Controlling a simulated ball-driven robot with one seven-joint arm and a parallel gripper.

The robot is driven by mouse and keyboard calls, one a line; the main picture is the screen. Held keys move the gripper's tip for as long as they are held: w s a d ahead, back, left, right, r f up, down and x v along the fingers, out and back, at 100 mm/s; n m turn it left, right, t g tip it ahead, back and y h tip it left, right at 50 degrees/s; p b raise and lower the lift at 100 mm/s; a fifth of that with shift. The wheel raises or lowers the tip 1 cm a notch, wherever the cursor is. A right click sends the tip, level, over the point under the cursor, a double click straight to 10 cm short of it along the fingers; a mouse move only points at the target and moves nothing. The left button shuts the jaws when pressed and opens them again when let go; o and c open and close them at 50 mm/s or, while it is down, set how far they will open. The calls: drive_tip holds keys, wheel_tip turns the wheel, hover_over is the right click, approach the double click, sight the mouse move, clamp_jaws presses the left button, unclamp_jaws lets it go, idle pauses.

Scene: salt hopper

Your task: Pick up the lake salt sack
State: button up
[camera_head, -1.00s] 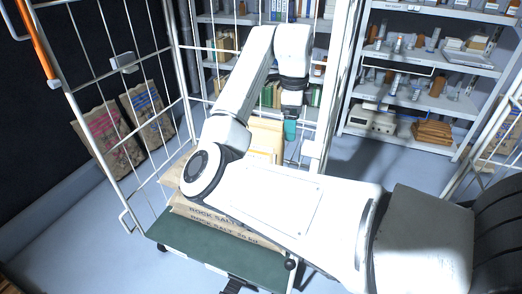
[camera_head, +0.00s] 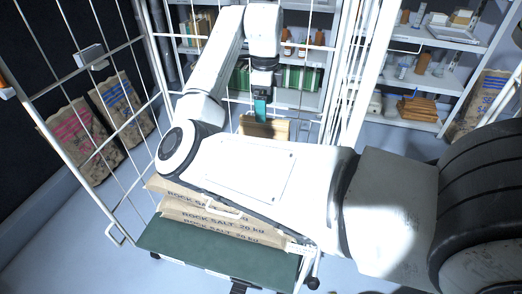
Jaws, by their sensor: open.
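Printed paper sacks lie stacked on the green deck of a wire cage trolley. The two readable ones, an upper rock salt sack (camera_head: 180,194) and a lower rock salt sack (camera_head: 225,228), are marked ROCK SALT. A plain tan sack or box (camera_head: 280,129) shows behind my arm. I cannot read the words lake salt on any sack. My gripper (camera_head: 260,112) points down with teal fingers, open, directly above or in front of the tan item; I cannot tell whether they touch. My arm hides much of the stack.
The trolley's wire sides (camera_head: 95,120) stand close around my arm, and its green deck (camera_head: 215,252) is bare in front. Pink-printed (camera_head: 78,130) and blue-printed sacks (camera_head: 122,103) lean at left. Shelves (camera_head: 440,65) and another sack (camera_head: 480,105) stand at right.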

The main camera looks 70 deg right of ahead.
sight(264, 127)
wheel_tip(264, 127, down, 3)
drive_tip(key=shift+r, duration=0.2)
drive_tip(key=f, duration=0.1)
drive_tip(key=f+p, duration=0.1)
drive_tip(key=f, duration=0.2)
drive_tip(key=shift+s+a, duration=0.1)
drive_tip(key=shift+a, duration=0.25)
drive_tip(key=shift+f, duration=0.65)
drive_tip(key=shift+c, duration=0.2)
clamp_jaws()
drive_tip(key=shift+r, duration=0.2)
